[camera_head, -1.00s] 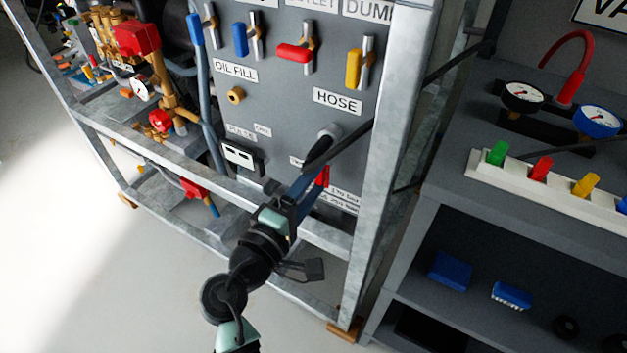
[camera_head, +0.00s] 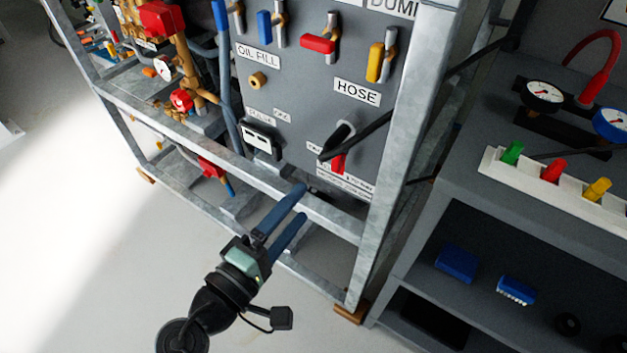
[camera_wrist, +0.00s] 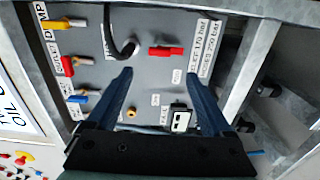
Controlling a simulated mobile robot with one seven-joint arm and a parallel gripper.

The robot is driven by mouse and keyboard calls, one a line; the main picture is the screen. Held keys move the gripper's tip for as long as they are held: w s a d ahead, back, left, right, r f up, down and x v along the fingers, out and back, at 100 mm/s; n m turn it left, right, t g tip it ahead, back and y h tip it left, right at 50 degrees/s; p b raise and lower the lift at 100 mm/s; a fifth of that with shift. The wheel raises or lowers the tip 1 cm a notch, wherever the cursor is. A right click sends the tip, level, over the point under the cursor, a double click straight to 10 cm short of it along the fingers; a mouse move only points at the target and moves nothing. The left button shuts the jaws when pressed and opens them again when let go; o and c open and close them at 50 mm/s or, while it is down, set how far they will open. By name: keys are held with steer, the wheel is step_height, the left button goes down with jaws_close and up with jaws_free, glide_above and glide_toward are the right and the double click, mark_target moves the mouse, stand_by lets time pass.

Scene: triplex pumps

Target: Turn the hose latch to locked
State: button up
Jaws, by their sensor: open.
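The hose latch appears to be the red handle (camera_head: 339,162) just below the black hose end (camera_head: 338,137) on the grey panel, under the HOSE label (camera_head: 357,92). In the wrist view the red latch (camera_wrist: 166,51) lies beyond the fingertips, beside the curved black hose (camera_wrist: 124,46). My gripper (camera_head: 302,203) has two blue fingers spread apart with nothing between them. It is in front of the panel, below and left of the latch, apart from it. In the wrist view my gripper (camera_wrist: 158,72) also shows open and empty. The latch is partly hidden by the hose in the head view.
A metal frame bar (camera_head: 215,154) crosses in front of the panel, and a frame post (camera_head: 402,130) stands right of the latch. A white-faced counter (camera_head: 260,138) sits left of it. Red, yellow and blue valve handles are above. A grey shelf unit (camera_head: 470,215) stands at the right.

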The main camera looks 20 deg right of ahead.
steer(key=shift+v, duration=1.35)
steer(key=w+a+r+m+t+y, duration=0.1)
steer(key=w+r+m+t+y, duration=0.3)
steer(key=r, duration=0.7)
steer(key=w+a+r+m+t+y, duration=0.1)
steer(key=w+r+m+t+y, duration=0.3)
steer(key=r, duration=0.7)
steer(key=s+a+r+t+y, duration=0.2)
steer(key=s+r+t+y, duration=0.3)
steer(key=r, duration=0.9)
steer(key=s+a+r+t+y, duration=0.1)
steer(key=s+r+t, duration=0.3)
steer(key=s+r, duration=0.65)
steer(key=w+r+p, duration=0.2)
steer(key=r+p, duration=1.5)
steer(key=w+r+p, duration=0.2)
steer(key=r+p, duration=1.5)
steer(key=r, duration=0.1)
steer(key=shift+a+n+g, duration=0.2)
steer(key=shift+n+g, duration=0.1)
